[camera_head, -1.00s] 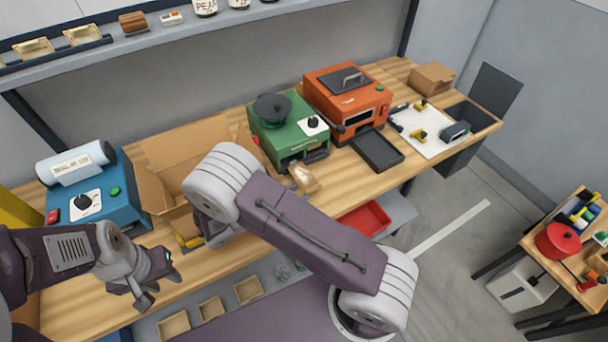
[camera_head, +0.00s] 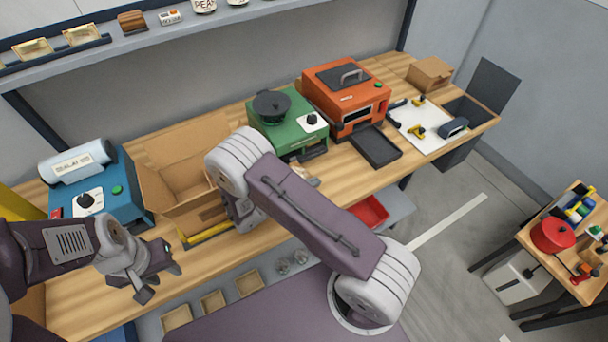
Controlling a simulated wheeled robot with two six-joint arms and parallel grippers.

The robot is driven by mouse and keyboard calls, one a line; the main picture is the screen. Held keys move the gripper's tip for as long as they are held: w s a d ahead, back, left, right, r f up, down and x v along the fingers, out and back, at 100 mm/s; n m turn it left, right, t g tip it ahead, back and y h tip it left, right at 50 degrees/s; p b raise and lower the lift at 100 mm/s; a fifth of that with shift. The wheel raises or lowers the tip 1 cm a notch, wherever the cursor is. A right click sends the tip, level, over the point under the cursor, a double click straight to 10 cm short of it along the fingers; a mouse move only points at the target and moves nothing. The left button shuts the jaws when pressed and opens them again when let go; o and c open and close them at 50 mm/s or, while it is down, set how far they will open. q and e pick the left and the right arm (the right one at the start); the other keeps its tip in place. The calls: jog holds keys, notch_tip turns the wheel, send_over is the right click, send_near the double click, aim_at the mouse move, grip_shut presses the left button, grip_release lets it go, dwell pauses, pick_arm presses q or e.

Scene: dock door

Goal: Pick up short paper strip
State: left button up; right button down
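I cannot make out a short paper strip for certain. A small pale, tan-edged item (camera_head: 308,178) lies on the bench in front of the green machine (camera_head: 288,125), partly covered by my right arm; I cannot tell what it is. My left gripper (camera_head: 163,284) hangs over the front left of the bench, its fingers apart and nothing between them. My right arm crosses the middle of the view; its grey wrist end (camera_head: 241,212) points down beside the cardboard box, and its fingers are hidden.
An open cardboard box (camera_head: 165,190) stands between the blue machine (camera_head: 125,190) and the green one, with a yellow bar (camera_head: 208,234) at its front. An orange machine (camera_head: 345,95), black tray (camera_head: 376,148) and white board (camera_head: 425,135) fill the right. Small trays (camera_head: 213,301) sit below the bench.

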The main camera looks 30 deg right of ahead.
dwell(0.3)
notch_tip(320, 180, up, 4)
jog(key=shift+d+r, duration=0.1)
jog(key=shift+r, duration=0.05)
jog(key=s+d+r+p, duration=0.3)
jog(key=s+d+r, duration=0.3)
jog(key=s, duration=0.4)
jog(key=shift+r, duration=0.35)
